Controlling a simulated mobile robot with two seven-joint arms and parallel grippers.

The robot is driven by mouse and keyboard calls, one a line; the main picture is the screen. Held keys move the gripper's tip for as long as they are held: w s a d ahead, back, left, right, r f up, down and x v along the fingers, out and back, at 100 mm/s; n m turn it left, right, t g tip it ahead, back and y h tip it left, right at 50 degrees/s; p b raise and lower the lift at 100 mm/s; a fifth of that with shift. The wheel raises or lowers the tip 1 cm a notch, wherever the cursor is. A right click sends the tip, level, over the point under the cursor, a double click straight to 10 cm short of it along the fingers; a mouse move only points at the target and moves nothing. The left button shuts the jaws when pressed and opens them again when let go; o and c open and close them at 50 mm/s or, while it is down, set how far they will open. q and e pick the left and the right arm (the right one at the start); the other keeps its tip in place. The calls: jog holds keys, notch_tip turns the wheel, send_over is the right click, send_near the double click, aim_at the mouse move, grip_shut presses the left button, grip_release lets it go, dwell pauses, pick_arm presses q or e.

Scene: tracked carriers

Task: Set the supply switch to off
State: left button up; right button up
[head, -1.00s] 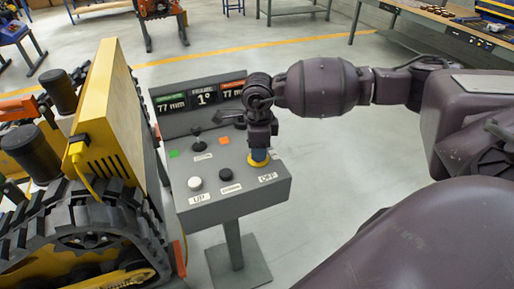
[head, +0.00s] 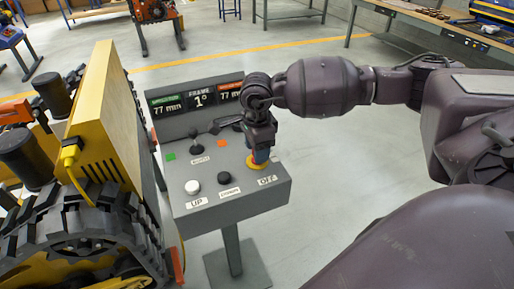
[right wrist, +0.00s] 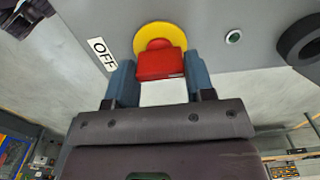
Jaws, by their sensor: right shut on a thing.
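The supply switch has a red handle (right wrist: 160,64) on a round yellow base (right wrist: 150,32), seen in the right wrist view. In the head view its yellow base (head: 257,167) sits at the right end of the grey control panel (head: 215,212). An OFF label (head: 267,180) lies beside it. My right gripper (head: 261,149) is at the switch, with its blue fingers on either side of the red handle, shut on it. In the head view the gripper hides most of the handle. My left gripper is not in view.
The panel also carries a white UP button (head: 192,187), a black DOWN button (head: 224,178), a lever (head: 194,143) and a display (head: 198,101). A yellow tracked machine (head: 92,125) stands close on the left. The floor right of the panel is clear.

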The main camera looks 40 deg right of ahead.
jog(key=shift+r, duration=0.1)
jog(key=o, duration=0.9)
notch_tip(320, 180, up, 11)
jog(key=shift+f+p, duration=0.1)
jog(key=shift+p, duration=0.25)
